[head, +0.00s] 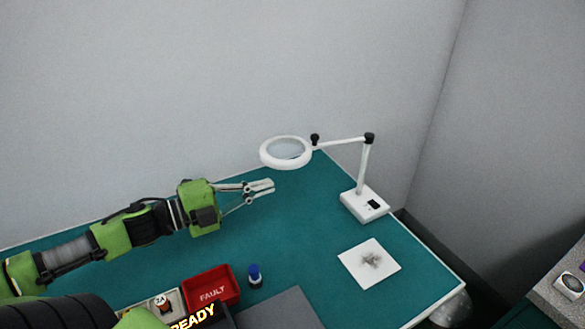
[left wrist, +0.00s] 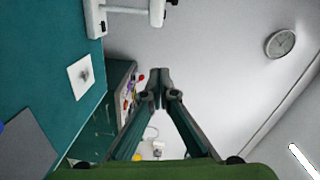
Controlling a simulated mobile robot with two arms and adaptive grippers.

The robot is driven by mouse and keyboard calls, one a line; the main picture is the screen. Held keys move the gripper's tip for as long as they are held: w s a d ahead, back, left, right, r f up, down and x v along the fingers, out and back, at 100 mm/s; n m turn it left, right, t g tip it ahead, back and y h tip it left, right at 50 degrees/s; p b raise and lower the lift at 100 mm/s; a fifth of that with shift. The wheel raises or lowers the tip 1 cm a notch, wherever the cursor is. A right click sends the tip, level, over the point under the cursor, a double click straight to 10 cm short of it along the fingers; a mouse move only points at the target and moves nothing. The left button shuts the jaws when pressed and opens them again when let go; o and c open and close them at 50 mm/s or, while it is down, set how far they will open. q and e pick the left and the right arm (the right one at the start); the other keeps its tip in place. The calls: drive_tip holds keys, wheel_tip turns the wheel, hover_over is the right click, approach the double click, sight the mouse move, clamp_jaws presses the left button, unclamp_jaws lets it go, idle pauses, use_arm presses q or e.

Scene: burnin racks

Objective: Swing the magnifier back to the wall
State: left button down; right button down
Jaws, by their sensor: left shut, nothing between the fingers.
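The magnifier is a white ring lens (head: 264,157) on a jointed white arm with black knobs. Its white base (head: 352,205) stands on the green table near the right back. The lens hangs out to the left of the post, above the table's back edge in the head view, with the wall behind it. My left gripper (head: 270,188) is just below and left of the lens in the picture, apart from it, shut and empty. In the left wrist view its fingertips (left wrist: 159,86) meet. Part of the magnifier's base (left wrist: 95,18) shows there; the lens does not. My right gripper is not in view.
A white square pad (head: 350,262) with a grey smudge lies before the base. The grey wall (head: 150,90) runs behind the table (head: 310,220).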

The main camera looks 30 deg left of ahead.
sight(276, 163)
use_arm(q)
drive_tip(key=w+d+f+p, duration=0.1)
drive_tip(key=w, duration=1)
drive_tip(key=shift+d+f+p, duration=0.15)
drive_tip(key=shift+d+p, duration=0.15)
drive_tip(key=shift+d, duration=0.1)
drive_tip(key=a, duration=0.1)
drive_tip(key=w+a+b, duration=0.1)
drive_tip(key=shift+w+a+f+b, duration=0.1)
drive_tip(key=shift+w+a+b, duration=0.05)
drive_tip(key=shift+a+b, duration=0.15)
drive_tip(key=shift+w+a, duration=0.15)
drive_tip(key=shift+a, duration=0.25)
drive_tip(key=shift+r, duration=0.3)
